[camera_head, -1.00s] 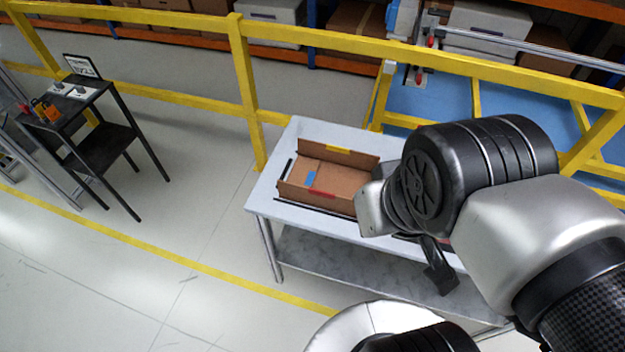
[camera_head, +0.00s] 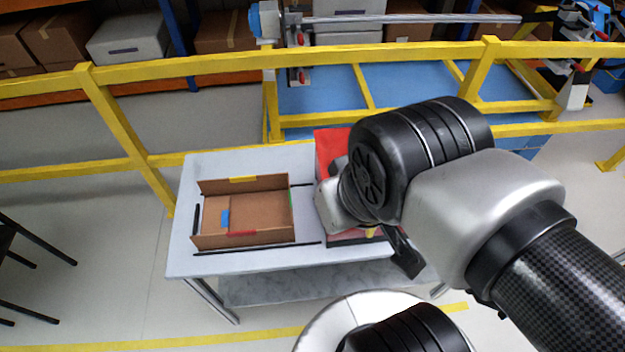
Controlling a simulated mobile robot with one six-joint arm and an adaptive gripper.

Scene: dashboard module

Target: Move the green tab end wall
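An open brown cardboard box (camera_head: 262,208) lies on the left part of the light grey table. The other tabs on the box are yellow at the back, red at the front and blue at the left. My gripper (camera_head: 404,256) shows only as a dark part below my wrist, right of the box and clear of it. My arm hides most of it, so its opening cannot be made out.
A red bin (camera_head: 332,148) stands right of the box, partly hidden by my arm. Black strips lie on the table (camera_head: 190,262) around the box. A yellow railing (camera_head: 180,67) runs behind the table.

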